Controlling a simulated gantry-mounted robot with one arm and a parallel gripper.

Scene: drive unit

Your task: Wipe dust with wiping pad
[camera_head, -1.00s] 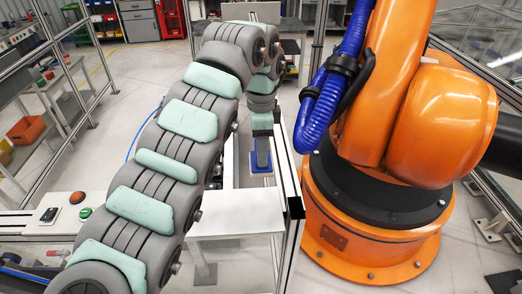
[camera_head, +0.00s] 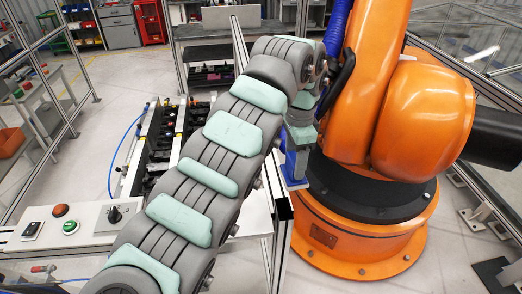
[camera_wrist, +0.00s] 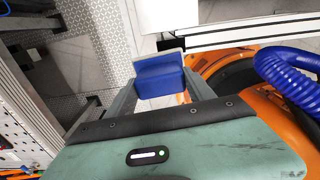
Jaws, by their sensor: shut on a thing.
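The wiping pad is a blue block (camera_wrist: 160,84) between the two grey fingers of my gripper (camera_wrist: 158,90) in the wrist view, with a pale edge along its far side. My gripper is shut on it. In the head view the blue pad (camera_head: 295,183) hangs below the end of my arm, in front of the orange robot's base and close to the metal frame post. It appears raised, clear of the bench. I cannot make out any dust in either view.
A large orange robot (camera_head: 420,110) stands close on the right. A bench with dark machine parts (camera_head: 165,140) lies left of my arm. A control panel (camera_head: 75,222) with buttons is at the left. A white tabletop (camera_head: 255,215) is partly hidden behind my arm.

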